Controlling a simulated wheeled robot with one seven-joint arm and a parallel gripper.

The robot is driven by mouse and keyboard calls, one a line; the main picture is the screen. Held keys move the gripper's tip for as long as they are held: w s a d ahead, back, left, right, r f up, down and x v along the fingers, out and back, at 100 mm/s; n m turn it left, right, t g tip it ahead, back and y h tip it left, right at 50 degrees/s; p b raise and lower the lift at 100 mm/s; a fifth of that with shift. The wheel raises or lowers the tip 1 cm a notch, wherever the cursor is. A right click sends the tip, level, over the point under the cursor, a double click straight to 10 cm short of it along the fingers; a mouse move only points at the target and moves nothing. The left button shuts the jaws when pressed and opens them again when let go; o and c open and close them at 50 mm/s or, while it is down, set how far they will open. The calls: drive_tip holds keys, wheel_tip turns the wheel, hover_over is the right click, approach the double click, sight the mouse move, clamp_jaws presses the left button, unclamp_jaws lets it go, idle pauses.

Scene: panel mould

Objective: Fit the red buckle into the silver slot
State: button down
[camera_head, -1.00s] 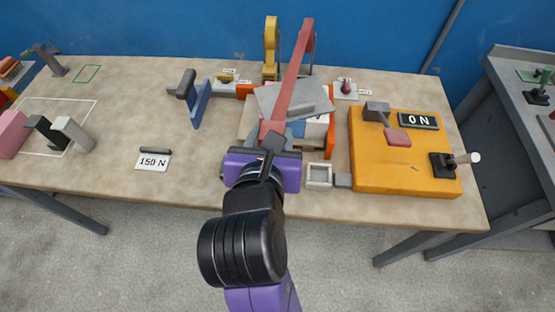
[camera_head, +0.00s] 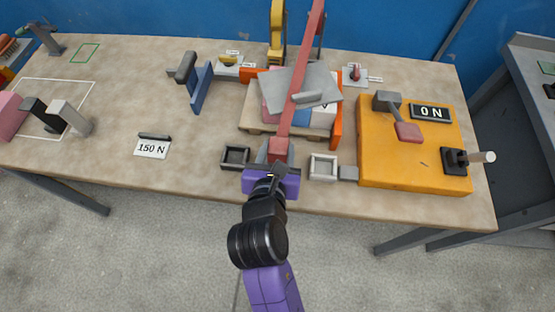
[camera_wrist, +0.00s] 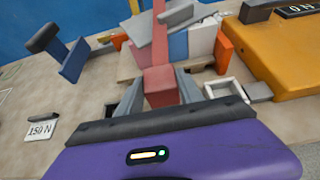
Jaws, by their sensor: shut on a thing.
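The red buckle (camera_head: 279,149) is the block at the near end of a long red strap (camera_head: 298,88). The strap runs up over a grey plate on a stacked load to the back of the table. My gripper (camera_head: 274,158) is shut on the red buckle, at the table's front edge. In the wrist view the buckle (camera_wrist: 160,85) sits between the two grey fingers (camera_wrist: 160,98). The silver slot (camera_head: 322,167) is a light square frame just right of the gripper; it also shows in the wrist view (camera_wrist: 225,91). The buckle is apart from it.
A dark square frame (camera_head: 235,157) lies left of the gripper. The yellow box (camera_head: 385,160) with a "0 N" display (camera_head: 431,113) stands to the right. The pallet load (camera_head: 256,118) is behind. A "150 N" card (camera_head: 152,149) lies left, with bare table around it.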

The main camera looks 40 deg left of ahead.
drive_tip(key=shift+f, duration=2.55)
drive_tip(key=shift+f, duration=0.1)
drive_tip(key=c, duration=0.8)
unclamp_jaws()
drive_tip(key=shift+o, duration=0.2)
drive_tip(key=v, duration=1.2)
